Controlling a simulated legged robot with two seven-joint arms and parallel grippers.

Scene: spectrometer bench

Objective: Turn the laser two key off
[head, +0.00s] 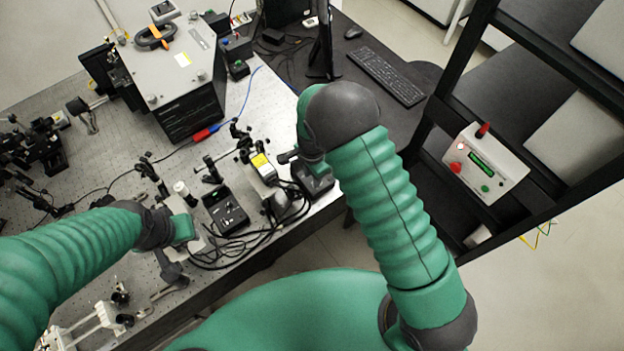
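No label that marks laser two, and no key, can be made out at this size. A black control box (226,211) with small knobs sits on the bench near its front edge. A second dark box (313,178) sits to its right, partly hidden by my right arm. My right gripper (288,156) is just above and left of this second box; its fingers are mostly hidden, and I cannot tell whether it touches anything. My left gripper (173,272) is low over the bench's front edge, left of the first box; its opening cannot be made out.
A silver laser module (263,167) with a yellow label stands between the boxes, with loose black cables in front. A large grey instrument (175,75) stands behind. A white controller (486,163) with red knobs is on the black rack at right. A keyboard (386,76) lies at the back.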

